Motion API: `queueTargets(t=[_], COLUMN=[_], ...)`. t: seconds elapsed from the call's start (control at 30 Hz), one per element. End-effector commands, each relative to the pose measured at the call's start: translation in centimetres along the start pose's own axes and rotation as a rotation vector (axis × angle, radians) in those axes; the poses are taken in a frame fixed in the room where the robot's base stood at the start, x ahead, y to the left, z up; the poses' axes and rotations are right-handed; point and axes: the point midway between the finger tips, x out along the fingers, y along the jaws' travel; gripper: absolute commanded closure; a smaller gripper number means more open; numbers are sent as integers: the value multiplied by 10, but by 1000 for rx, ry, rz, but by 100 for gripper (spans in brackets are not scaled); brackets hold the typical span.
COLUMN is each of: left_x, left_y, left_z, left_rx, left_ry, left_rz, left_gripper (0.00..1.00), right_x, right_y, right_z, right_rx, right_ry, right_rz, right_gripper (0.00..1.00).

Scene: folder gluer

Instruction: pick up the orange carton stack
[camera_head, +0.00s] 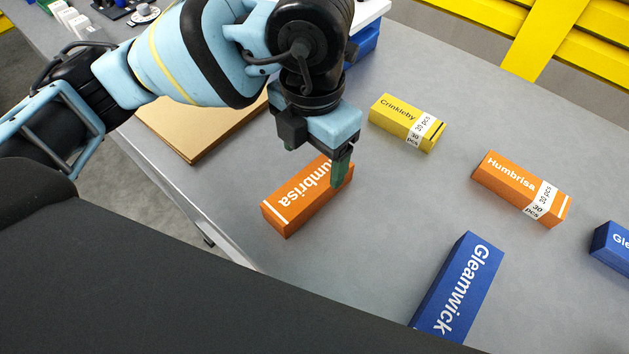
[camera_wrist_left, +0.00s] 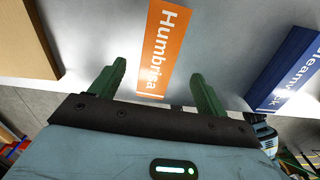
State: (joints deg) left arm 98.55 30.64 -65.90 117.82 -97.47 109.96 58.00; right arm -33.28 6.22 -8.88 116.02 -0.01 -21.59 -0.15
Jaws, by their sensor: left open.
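An orange Humbrisa carton stack (camera_head: 292,205) lies flat on the grey table below my left gripper (camera_head: 338,178). Its far end is partly hidden by the gripper. In the left wrist view the orange carton stack (camera_wrist_left: 167,45) lies between the two green fingers of my left gripper (camera_wrist_left: 158,72), lengthwise away from the palm. The fingers are apart, and I cannot tell how far above the carton they are. A second orange Humbrisa carton stack (camera_head: 510,183) with a white "30 pcs" band lies farther right, apart from the gripper. My right gripper is not in view.
A yellow Crinkleby carton (camera_head: 400,118) lies behind the gripper. A blue Gleamwick carton (camera_head: 462,285) is at the front right, another blue one (camera_head: 612,246) at the right edge. A brown cardboard piece (camera_head: 190,130) lies at left. Table between cartons is clear.

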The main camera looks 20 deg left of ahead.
Motion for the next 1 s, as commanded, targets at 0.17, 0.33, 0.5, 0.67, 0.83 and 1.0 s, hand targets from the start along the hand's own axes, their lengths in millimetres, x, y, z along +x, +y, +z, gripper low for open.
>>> queueTargets(t=[0.17, 0.33, 0.5, 0.67, 0.83, 1.0], left_x=[16, 26, 34, 57, 74, 78], left_y=[0, 0, 0, 2, 1, 1], left_z=[-1, -1, -4, -9, -8, -8], left_rx=[0, 2, 1, 0, 1, 2], left_ry=[3, 1, 3, 4, 1, 1], left_rz=[0, -1, -1, -1, -2, -2], left_gripper=[25, 25, 25, 25, 25, 25], right_x=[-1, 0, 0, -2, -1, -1], right_y=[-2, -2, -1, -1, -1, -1], right_z=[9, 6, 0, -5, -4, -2], right_rx=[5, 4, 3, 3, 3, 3], right_ry=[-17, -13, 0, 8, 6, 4], right_rz=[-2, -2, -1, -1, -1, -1], right_gripper=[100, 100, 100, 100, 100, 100])
